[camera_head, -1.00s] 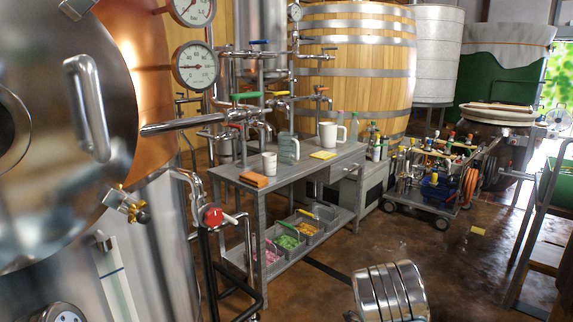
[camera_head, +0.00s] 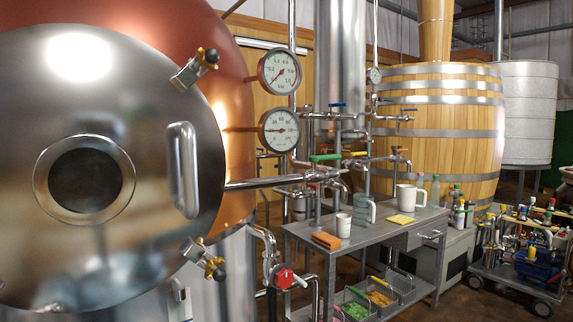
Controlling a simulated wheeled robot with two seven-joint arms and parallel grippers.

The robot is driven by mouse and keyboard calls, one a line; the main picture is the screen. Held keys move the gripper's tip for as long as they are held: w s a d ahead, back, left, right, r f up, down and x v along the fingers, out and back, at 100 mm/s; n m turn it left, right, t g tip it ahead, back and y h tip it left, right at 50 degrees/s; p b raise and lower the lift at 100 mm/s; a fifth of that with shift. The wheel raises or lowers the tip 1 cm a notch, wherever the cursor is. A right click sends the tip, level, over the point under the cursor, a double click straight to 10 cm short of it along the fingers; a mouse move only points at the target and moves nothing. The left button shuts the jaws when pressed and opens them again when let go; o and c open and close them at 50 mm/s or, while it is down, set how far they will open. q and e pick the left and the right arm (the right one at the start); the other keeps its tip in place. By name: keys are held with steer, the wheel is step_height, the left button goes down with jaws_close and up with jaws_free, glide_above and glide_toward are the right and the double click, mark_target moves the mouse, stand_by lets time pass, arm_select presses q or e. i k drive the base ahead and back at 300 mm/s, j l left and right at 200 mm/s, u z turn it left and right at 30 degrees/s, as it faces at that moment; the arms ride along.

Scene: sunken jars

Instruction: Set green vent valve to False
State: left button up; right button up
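The green vent valve handle (camera_head: 325,157) sits on the pipework above the left end of the metal table, just right of the lower gauge. Its green lever lies roughly level, across the top of the valve. A yellow handle (camera_head: 354,154) and an orange-red handle (camera_head: 399,150) are on the same pipework to its right. A blue handle (camera_head: 339,104) is above. Neither of my grippers shows in the head view.
A large steel and copper tank (camera_head: 90,230) with a round door fills the left. The metal table (camera_head: 385,234) holds mugs, a jug and cloths. Two gauges (camera_head: 280,72) hang above. A wooden barrel (camera_head: 440,135) stands behind, and a wheeled cart (camera_head: 515,283) is at right.

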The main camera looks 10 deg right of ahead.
mark_target(325, 158)
steer(key=i+l+u, duration=0.1)
steer(key=l+u, duration=0.25)
steer(key=i+l+u, duration=0.1)
steer(key=l+u, duration=0.45)
steer(key=u, duration=0.15)
steer(key=i, duration=0.05)
